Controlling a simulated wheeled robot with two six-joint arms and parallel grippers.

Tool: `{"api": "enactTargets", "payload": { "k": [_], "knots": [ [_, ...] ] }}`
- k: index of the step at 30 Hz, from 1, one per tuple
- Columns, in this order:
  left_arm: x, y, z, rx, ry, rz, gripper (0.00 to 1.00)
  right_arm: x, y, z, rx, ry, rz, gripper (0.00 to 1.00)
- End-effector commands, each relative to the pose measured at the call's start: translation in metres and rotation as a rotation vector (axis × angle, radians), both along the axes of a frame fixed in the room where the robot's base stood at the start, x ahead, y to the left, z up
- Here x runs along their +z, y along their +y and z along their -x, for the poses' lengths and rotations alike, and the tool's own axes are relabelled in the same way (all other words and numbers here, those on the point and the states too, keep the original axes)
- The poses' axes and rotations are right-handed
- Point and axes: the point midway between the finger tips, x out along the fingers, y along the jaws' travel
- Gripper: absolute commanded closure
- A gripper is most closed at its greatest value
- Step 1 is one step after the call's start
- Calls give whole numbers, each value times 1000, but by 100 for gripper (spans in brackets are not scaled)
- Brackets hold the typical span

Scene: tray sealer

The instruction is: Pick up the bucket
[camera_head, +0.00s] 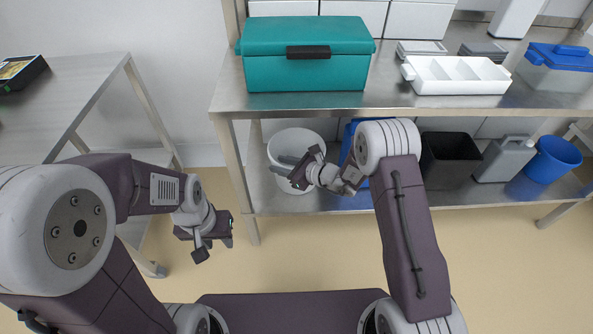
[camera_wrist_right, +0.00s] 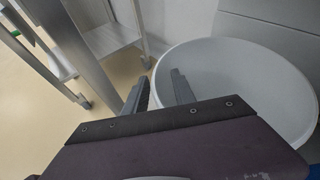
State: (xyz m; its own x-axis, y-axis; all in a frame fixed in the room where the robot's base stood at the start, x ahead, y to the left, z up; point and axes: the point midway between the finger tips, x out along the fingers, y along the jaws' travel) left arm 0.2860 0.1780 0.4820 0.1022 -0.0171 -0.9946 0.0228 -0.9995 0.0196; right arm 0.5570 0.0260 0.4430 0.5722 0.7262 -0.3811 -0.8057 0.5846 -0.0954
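A white round bucket (camera_head: 297,140) stands upright on the lower shelf, near its left end. In the right wrist view its open, empty-looking inside and pale rim (camera_wrist_right: 305,75) fill the right side. My right gripper (camera_head: 284,166) is at the bucket's near left rim. Its two fingers (camera_wrist_right: 158,90) are apart, one on the outer side of the rim and one over the inside. I cannot tell whether either touches the wall. My left gripper (camera_head: 228,232) hangs over the floor left of the shelf, away from the bucket; its finger gap is unclear.
Beside the bucket is a blue object (camera_head: 347,140), partly hidden by my right arm. Further right are a black bin (camera_head: 450,155), a grey canister (camera_head: 503,160) and a blue bucket (camera_head: 553,160). The upper shelf (camera_head: 385,100) overhangs; its leg (camera_head: 237,180) stands left of the bucket.

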Motion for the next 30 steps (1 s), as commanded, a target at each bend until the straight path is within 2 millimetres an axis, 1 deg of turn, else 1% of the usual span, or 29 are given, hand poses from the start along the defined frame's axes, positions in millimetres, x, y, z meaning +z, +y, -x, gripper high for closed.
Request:
{"api": "enactTargets", "payload": {
  "k": [5,6,8,9,30],
  "knots": [
    [1,0,0,0,-1,0,64,1,1,-1,0,1,-1,69],
    [1,0,0,0,-1,0,64,1,1,-1,0,1,-1,71],
    [1,0,0,0,-1,0,64,1,1,-1,0,1,-1,88],
    [1,0,0,0,-1,0,64,1,1,-1,0,1,0,99],
    [0,0,0,0,0,0,64,-1,0,0,0,4,2,100]
  ]
}}
